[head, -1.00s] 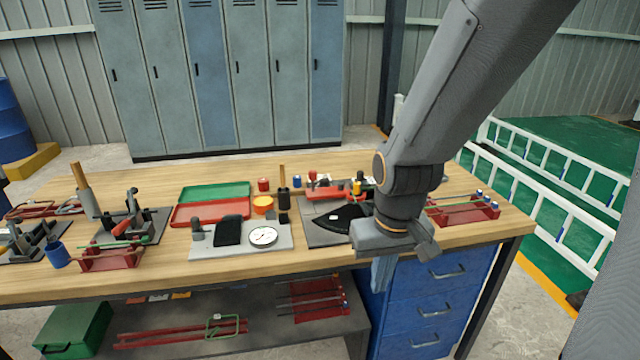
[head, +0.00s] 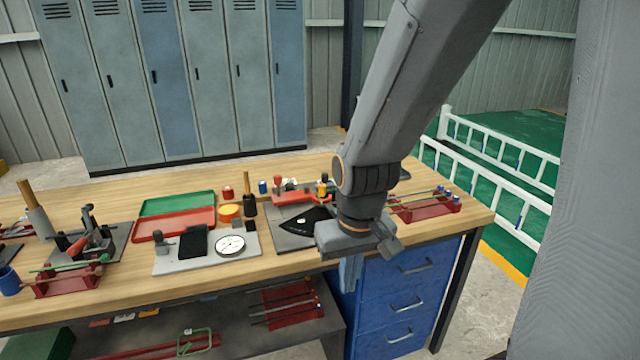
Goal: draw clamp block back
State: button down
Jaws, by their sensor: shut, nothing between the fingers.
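My gripper (head: 386,246) hangs at the end of my arm over the front right of the wooden workbench, near its front edge. Its fingers are shut with nothing visible between them. Left of it, a dark plate (head: 283,240) carries a black wedge-shaped piece (head: 302,221), partly behind my gripper. A red clamp-like tool (head: 292,197) lies at the back of that plate. Further left, a light grey plate (head: 165,266) holds a black block (head: 193,242), a small grey post (head: 161,243) and a white dial gauge (head: 230,245). I cannot tell for certain which piece is the clamp block.
A red rack with rods (head: 425,208) stands right of my gripper. Green (head: 178,203) and red trays (head: 175,223) lie at the back left. Blue drawers (head: 390,300) are below the bench's right end. White railings (head: 480,180) stand beyond it.

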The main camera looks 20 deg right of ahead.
aim_at(325, 177)
jog(key=k, duration=0.65)
jog(key=z, duration=0.45)
jog(key=i, duration=1.75)
jog(key=u, duration=0.5)
